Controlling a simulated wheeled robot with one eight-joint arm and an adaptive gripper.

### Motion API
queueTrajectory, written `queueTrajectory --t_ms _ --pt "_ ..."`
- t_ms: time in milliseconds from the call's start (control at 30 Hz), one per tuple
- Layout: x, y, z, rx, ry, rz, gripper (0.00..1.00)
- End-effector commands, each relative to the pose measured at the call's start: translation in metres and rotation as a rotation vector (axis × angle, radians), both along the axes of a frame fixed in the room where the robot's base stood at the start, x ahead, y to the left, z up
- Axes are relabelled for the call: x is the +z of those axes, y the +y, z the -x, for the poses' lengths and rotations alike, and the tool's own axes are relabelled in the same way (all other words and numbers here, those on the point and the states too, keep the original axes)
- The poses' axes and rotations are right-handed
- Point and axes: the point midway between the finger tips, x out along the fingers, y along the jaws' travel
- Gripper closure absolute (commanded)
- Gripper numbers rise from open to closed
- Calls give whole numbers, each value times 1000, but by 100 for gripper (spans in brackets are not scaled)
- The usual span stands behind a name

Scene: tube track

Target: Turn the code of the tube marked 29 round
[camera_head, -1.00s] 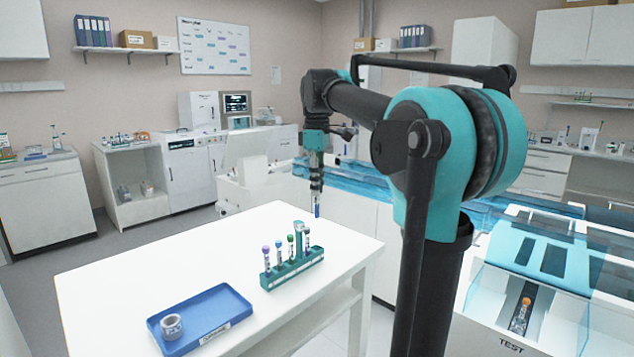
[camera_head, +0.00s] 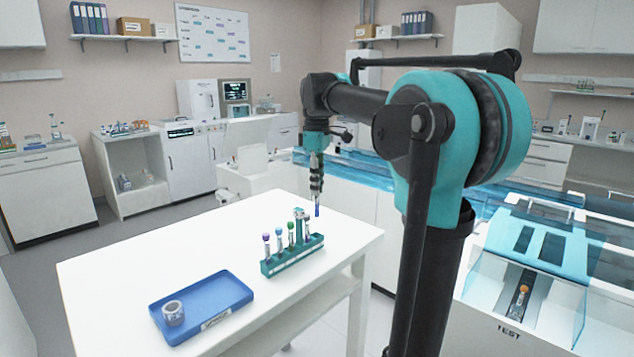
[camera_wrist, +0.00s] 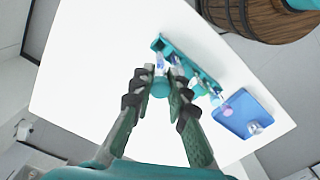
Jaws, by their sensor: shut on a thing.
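My gripper (camera_head: 316,188) is shut on a tube (camera_head: 317,211) that hangs upright below it, near the back right edge of the white table and apart from the rack. In the wrist view a teal cap (camera_wrist: 160,88) shows between the fingertips. The tube's code and number are too small to read. The teal rack (camera_head: 292,262) stands to the left and in front of the gripper. It holds several tubes, among them a purple-capped one (camera_head: 266,242), a blue-capped one (camera_head: 280,242) and a green-capped one (camera_head: 291,234). I cannot read which is marked 29.
A blue tray (camera_head: 232,290) with a roll of tape (camera_head: 173,313) lies at the front left of the table (camera_head: 130,262). A clear-covered TEST machine (camera_head: 508,334) with an orange-capped tube (camera_head: 522,292) stands at the right. Bare table lies left of the rack.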

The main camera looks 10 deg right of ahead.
Motion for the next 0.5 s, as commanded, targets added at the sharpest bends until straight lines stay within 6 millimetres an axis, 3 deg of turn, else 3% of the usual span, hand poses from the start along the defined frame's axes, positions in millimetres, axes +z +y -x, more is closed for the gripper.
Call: queueTrajectory --t_ms 500 --pt "-19 0 0 0 0 0 100"
